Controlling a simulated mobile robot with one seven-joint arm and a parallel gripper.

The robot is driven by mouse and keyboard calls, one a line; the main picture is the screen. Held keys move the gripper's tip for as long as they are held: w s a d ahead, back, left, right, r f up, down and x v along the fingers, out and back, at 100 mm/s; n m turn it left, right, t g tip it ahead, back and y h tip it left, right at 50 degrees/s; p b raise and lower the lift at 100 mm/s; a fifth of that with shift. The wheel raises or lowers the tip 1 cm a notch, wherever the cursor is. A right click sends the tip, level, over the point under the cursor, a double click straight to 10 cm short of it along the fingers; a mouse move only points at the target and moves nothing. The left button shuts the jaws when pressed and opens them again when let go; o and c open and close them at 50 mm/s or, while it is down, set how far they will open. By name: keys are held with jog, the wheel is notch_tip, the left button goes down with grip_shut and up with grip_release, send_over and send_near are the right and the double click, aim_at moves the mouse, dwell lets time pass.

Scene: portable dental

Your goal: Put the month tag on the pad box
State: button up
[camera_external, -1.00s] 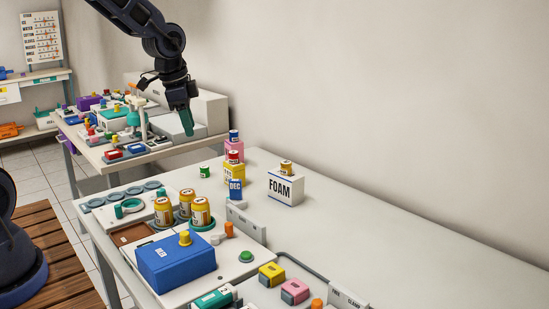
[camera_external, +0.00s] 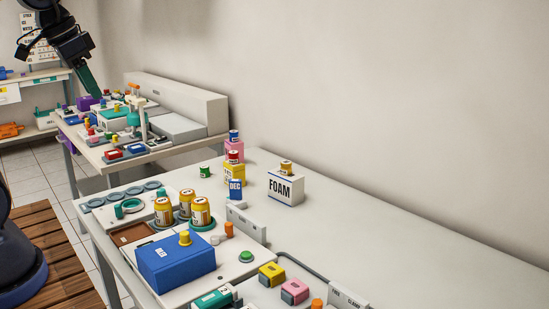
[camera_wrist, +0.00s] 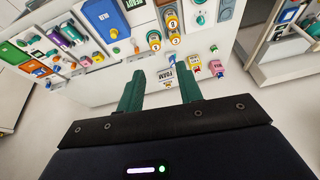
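A small blue tag marked DEC (camera_external: 235,188) stands in front of a yellow box (camera_external: 235,170) near the far end of the long white table. I cannot read a "pad" label on any box. A white box marked FOAM (camera_external: 285,187) with a small yellow can on top stands to its right, and it also shows in the wrist view (camera_wrist: 168,78). A large blue box (camera_external: 165,268) with a yellow knob stands nearer, its label unclear. My gripper (camera_external: 96,92) is up over the far table, away from the tag. In the wrist view its green fingers (camera_wrist: 161,88) are apart and empty.
A pink box (camera_external: 235,148) with a blue-topped can stands behind the yellow box. The right side of the white table (camera_external: 400,235) is clear.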

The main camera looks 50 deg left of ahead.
jog(key=shift+s+r+n, duration=0.15)
jog(key=shift+s+n, duration=0.15)
jog(key=shift+s, duration=1.15)
